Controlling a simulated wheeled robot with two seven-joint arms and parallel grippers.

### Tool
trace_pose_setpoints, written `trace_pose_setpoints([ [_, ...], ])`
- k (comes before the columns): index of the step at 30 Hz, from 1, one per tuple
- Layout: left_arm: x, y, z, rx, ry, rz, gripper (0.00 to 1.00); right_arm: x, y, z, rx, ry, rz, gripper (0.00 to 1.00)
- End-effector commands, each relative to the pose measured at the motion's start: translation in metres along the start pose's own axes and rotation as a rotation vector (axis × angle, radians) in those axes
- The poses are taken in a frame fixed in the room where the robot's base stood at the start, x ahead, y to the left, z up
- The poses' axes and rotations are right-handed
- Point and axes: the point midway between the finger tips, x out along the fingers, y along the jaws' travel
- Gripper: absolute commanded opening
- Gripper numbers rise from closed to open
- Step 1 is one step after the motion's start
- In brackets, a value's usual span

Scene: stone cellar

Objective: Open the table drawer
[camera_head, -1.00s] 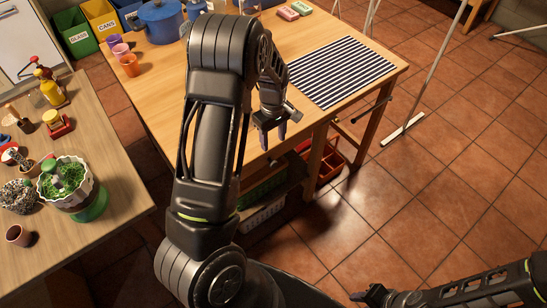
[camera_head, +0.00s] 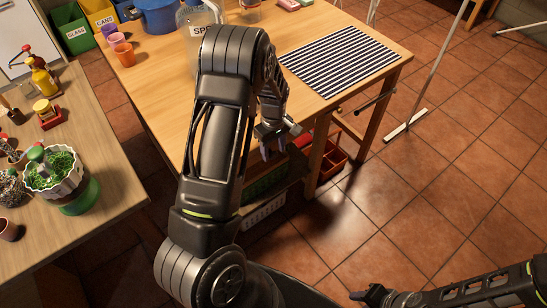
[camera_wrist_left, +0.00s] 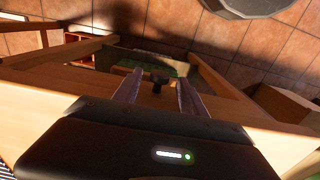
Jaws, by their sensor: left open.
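The wooden table (camera_head: 180,92) fills the upper middle of the head view. My left arm covers much of its near edge, so the drawer front is hidden there. My left gripper (camera_head: 272,153) is open, pointing down at the table's near side. In the left wrist view its two fingers (camera_wrist_left: 158,86) stand apart beside the table's wooden edge. A small dark knob (camera_wrist_left: 158,77) shows between the fingertips; contact cannot be told. How far the drawer is open is not clear. My right gripper (camera_head: 368,296) is low at the right, well away from the table.
A striped mat (camera_head: 340,58) lies on the table. A clear bottle (camera_head: 198,20) and a blue pot (camera_head: 158,14) stand towards its back. A red crate (camera_head: 331,160) sits under the table. A side counter (camera_head: 95,158) at left holds a potted plant (camera_head: 57,170). Floor at right is mostly clear.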

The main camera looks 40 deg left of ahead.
Motion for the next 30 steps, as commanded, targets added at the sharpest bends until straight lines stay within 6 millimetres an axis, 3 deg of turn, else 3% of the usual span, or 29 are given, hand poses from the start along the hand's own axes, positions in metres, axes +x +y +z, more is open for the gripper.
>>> trace_pose_setpoints([
  [3, 0.0138, 0.0000, -0.0003, -0.001, 0.000, 0.000, 0.49, 0.0088, 0.0025, -0.0012, -0.002, 0.003, -0.003, 0.36],
  [14, 0.0150, 0.0002, -0.0001, 0.000, 0.000, 0.000, 0.48, 0.0086, 0.0022, -0.0013, -0.003, 0.003, -0.004, 0.36],
  [30, 0.0150, 0.0002, 0.0000, 0.000, 0.000, 0.000, 0.04, 0.0088, 0.0024, -0.0013, -0.002, 0.002, -0.003, 0.36],
])
